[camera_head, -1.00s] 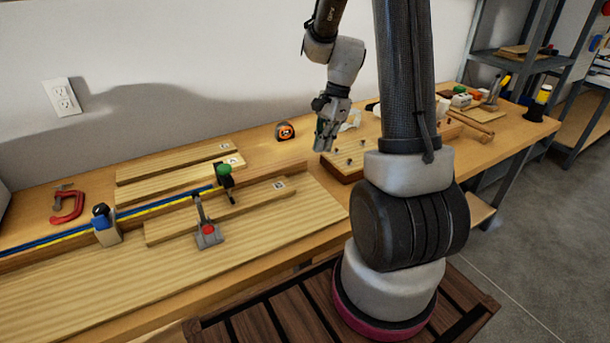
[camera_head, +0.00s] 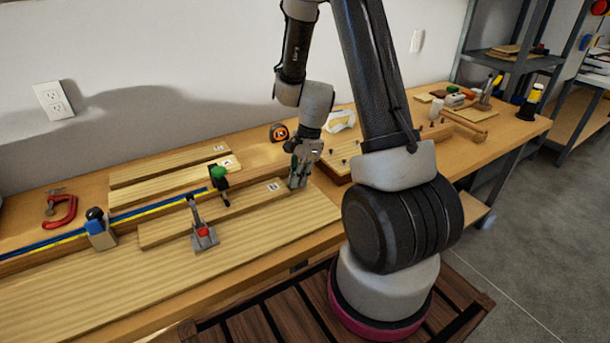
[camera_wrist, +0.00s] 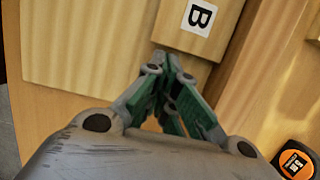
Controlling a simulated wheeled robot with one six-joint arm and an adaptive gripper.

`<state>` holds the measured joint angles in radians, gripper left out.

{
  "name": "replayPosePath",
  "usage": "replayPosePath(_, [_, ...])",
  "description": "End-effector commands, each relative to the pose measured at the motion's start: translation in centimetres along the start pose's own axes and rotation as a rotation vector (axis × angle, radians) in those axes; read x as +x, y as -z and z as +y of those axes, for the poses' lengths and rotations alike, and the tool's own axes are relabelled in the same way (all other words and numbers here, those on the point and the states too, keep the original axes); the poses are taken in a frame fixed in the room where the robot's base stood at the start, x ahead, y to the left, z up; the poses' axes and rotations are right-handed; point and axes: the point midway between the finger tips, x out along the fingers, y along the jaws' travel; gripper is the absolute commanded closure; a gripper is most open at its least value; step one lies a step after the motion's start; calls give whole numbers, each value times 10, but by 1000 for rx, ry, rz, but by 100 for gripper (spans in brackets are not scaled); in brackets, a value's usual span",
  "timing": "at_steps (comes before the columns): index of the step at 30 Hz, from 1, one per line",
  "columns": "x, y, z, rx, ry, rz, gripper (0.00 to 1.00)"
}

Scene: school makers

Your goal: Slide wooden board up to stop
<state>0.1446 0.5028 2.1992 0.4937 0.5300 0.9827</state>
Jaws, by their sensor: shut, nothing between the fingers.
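A pale wooden board (camera_head: 225,213) lies lengthwise on a wider base board (camera_head: 120,285). Its right end carries a white label, which reads B in the wrist view (camera_wrist: 200,17). A block with a blue body and dark knob (camera_head: 100,229), which looks like the stop, stands left of the board's left end with a small gap between them. My gripper (camera_head: 295,184) is shut and empty, pointing down at the board's right end. In the wrist view its green fingertips (camera_wrist: 168,62) are close to the end face; I cannot tell if they touch.
A toggle clamp with a red button (camera_head: 203,235) stands at the board's front edge. A green-topped post (camera_head: 219,178) stands behind it. Two boards (camera_head: 170,163) lie farther back. A red clamp (camera_head: 60,210) is far left, a tape measure (camera_head: 279,133) behind my gripper.

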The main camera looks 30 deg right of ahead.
Motion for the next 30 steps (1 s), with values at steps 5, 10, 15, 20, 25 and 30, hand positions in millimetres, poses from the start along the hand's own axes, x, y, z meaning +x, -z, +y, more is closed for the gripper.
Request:
replayPosePath(5, [0,-1,0,0,0,0,100])
replayPosePath(10, [0,-3,0,-1,0,0,100])
replayPosePath(15, [7,-29,0,-5,-2,-1,100])
replayPosePath(20, [10,-43,0,-1,0,0,100])
replayPosePath(25, [10,-43,0,0,0,0,100])
replayPosePath(30, [10,-43,0,0,0,0,100])
